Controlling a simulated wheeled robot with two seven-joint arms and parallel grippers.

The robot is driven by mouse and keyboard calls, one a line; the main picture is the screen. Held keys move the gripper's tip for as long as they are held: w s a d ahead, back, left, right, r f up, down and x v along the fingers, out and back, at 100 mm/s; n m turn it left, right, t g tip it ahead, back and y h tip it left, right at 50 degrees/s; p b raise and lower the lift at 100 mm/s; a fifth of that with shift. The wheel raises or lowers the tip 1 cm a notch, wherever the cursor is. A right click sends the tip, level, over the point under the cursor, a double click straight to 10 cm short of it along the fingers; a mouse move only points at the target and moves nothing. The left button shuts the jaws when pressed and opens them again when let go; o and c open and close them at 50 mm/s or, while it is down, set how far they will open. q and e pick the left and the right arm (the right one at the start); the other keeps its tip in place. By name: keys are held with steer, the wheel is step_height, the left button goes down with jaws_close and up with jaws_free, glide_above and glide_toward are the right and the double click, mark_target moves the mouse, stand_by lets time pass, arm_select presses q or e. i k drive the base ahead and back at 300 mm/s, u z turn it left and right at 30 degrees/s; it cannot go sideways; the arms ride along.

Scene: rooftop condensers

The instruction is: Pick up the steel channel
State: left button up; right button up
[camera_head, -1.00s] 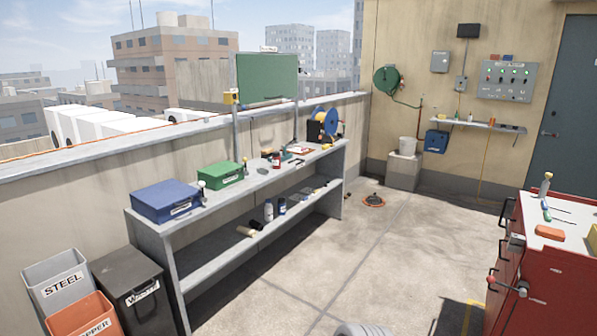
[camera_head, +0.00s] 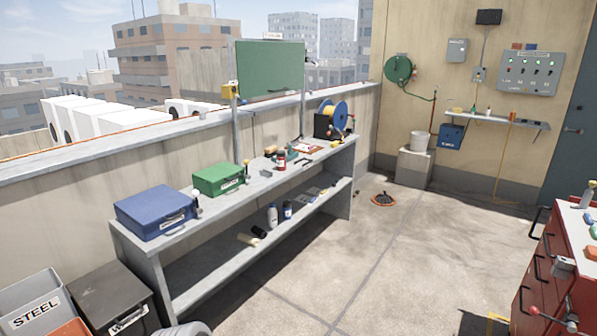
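I cannot pick out the steel channel for certain. Several small things lie on the grey workbench (camera_head: 215,212) and its lower shelf (camera_head: 205,282), too small to tell apart. A bin labelled STEEL (camera_head: 35,300) stands at the lower left, cut off by the picture edge; little of its inside shows. Neither of my grippers is in view.
A blue case (camera_head: 155,212) and a green case (camera_head: 219,179) sit on the bench. A dark lidded bin (camera_head: 98,295) stands beside its near end. A red tool cabinet (camera_head: 560,265) is at the right. The floor (camera_head: 370,255) between is largely clear.

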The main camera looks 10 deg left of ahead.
mark_target(267, 174)
steer(key=u, duration=0.25)
steer(key=i, duration=0.8)
steer(key=u, duration=0.5)
